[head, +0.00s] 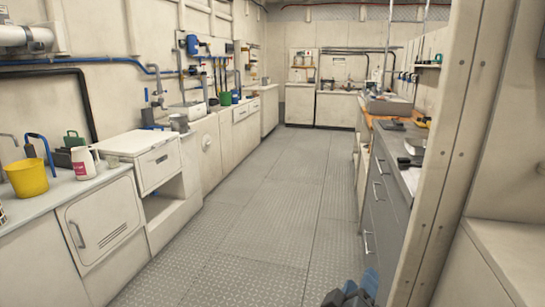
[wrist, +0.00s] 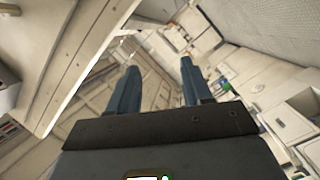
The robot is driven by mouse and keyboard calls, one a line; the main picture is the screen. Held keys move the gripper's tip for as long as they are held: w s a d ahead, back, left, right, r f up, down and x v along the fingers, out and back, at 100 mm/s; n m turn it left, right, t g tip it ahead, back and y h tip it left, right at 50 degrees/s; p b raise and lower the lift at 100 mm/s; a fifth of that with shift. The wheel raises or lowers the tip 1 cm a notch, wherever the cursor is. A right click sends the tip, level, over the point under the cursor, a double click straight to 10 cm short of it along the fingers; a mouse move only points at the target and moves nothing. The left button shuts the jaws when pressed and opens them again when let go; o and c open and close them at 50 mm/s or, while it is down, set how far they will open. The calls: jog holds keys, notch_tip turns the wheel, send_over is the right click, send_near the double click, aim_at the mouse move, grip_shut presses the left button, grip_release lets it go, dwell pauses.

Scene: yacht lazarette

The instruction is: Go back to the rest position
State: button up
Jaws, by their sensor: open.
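My gripper (wrist: 158,82) shows in the wrist view with its two blue-grey fingers apart and nothing between them. Its fingers also show at the bottom edge of the head view (head: 352,290), low over the grey floor. The wrist view is tilted, with the floor and cabinets beyond the fingers. The rest of my arm is out of view.
A beige post (head: 440,150) stands close on the right, beside grey drawers (head: 378,200). A left counter (head: 70,188) holds a yellow bucket (head: 27,177) and a white jug (head: 83,163). The grey floor (head: 255,215) between is clear.

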jog(key=s+d+f+n+g+y+p, duration=0.15)
jog(key=s+f+y, duration=0.35)
jog(key=s+f, duration=0.55)
jog(key=s+y+p, duration=0.2)
jog(key=s+y, duration=0.1)
jog(key=s, duration=1.2)
jog(key=s+d+r+m+t+p, duration=0.1)
jog(key=s+r+m, duration=0.5)
jog(key=s+r, duration=1.1)
jog(key=shift+s+d+r+y+p, duration=0.4)
jog(key=shift+s+d+p, duration=0.2)
jog(key=shift+d, duration=0.55)
jog(key=shift+d+t, duration=0.1)
jog(key=shift+t, duration=0.15)
